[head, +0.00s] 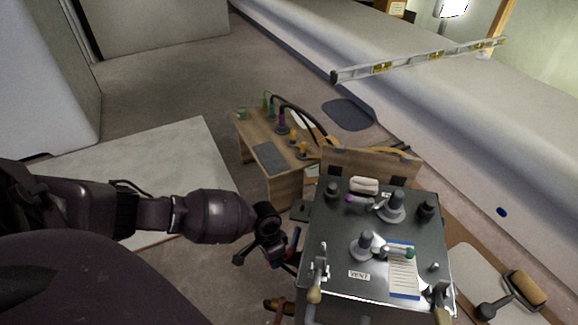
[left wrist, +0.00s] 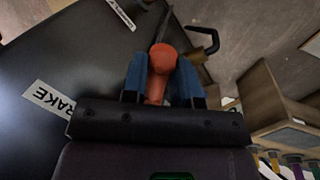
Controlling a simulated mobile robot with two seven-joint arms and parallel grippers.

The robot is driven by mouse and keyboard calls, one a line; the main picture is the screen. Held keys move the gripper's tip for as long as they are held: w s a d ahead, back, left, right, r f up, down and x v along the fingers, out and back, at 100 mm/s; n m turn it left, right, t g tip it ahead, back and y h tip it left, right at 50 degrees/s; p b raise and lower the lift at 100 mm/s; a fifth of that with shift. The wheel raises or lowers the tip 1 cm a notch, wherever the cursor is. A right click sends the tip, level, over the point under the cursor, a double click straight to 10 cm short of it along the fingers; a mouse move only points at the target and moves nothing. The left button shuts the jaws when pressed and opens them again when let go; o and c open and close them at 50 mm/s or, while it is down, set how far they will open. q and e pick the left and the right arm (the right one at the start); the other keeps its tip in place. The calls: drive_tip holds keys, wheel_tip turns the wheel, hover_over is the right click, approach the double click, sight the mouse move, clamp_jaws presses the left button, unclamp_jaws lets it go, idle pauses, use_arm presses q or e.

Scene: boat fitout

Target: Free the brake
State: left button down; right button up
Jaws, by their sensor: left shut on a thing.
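The brake handle is an orange-red knob (left wrist: 162,62), seen in the left wrist view beside a dark panel with a white label (left wrist: 50,100) reading "RAKE", its first letter cut off. My left gripper (left wrist: 162,80) is shut on this knob, with one blue finger on each side. In the head view my left gripper (head: 283,247) is at the left side of the dark-topped cart (head: 330,235). The lever below the knob is mostly hidden there. My right gripper does not show.
The cart top carries several knobs, a "VENT" label (head: 359,275) and a clipboard sheet (head: 403,275). A wooden bench (head: 285,187) with coloured fittings stands behind the cart. A spirit level (head: 420,60) lies on the pale ledge at the back right. Open floor is at the upper left.

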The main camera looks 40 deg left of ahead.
use_arm(q)
drive_tip(key=shift+w+a+f+m+g+y+b, duration=0.2)
drive_tip(key=shift+w+a+m+b, duration=0.25)
drive_tip(key=shift+m, duration=1)
drive_tip(key=shift+w+a+r+m+g+y+b, duration=0.15)
drive_tip(key=shift+w+a+m+g+b, duration=0.25)
drive_tip(key=shift+m, duration=1)
drive_tip(key=shift+w+a+f+m+g+y+b, duration=0.25)
drive_tip(key=shift+w+a+m, duration=0.35)
drive_tip(key=shift+m, duration=0.85)
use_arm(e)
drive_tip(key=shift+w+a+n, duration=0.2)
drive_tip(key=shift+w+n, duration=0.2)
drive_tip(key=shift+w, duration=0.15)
use_arm(q)
drive_tip(key=shift+r+t, duration=0.15)
drive_tip(key=shift+t, duration=0.1)
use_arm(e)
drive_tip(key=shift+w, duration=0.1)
use_arm(q)
drive_tip(key=c, duration=1)
unclamp_jaws()
drive_tip(key=shift+o, duration=0.2)
drive_tip(key=shift+r, duration=0.1)
